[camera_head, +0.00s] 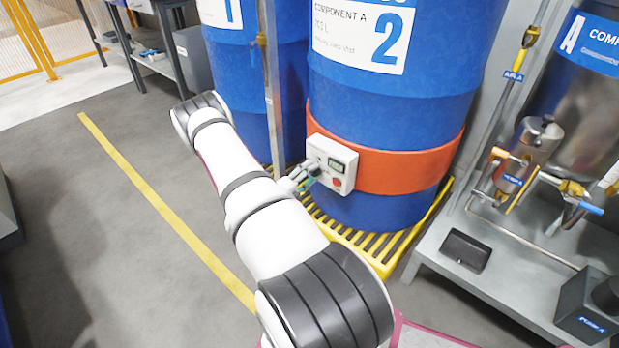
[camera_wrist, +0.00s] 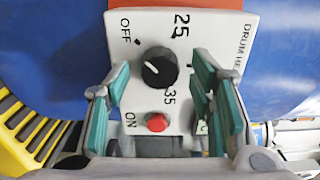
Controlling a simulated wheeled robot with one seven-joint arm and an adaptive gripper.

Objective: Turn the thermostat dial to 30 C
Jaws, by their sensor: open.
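The white thermostat box (camera_head: 332,163) is mounted on the orange band around the blue drum marked 2. In the wrist view its face (camera_wrist: 195,30) carries a black round dial (camera_wrist: 159,68) with a short white mark. The labels OFF, 25 and 35 stand around the dial; the mark's exact reading is hard to tell. A red button (camera_wrist: 157,122) sits beside the label ON. My gripper (camera_wrist: 161,66) is open, its two green-padded fingers either side of the dial with gaps to it. In the head view my gripper (camera_head: 301,179) is just left of the box, and the dial is hidden.
The orange band (camera_head: 410,165) wraps the blue drum (camera_head: 400,110), which stands on a yellow grated pallet (camera_head: 375,245). A metal post (camera_head: 272,90) rises left of the box. A grey bench (camera_head: 490,275) with pipes stands right. The floor at left is clear.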

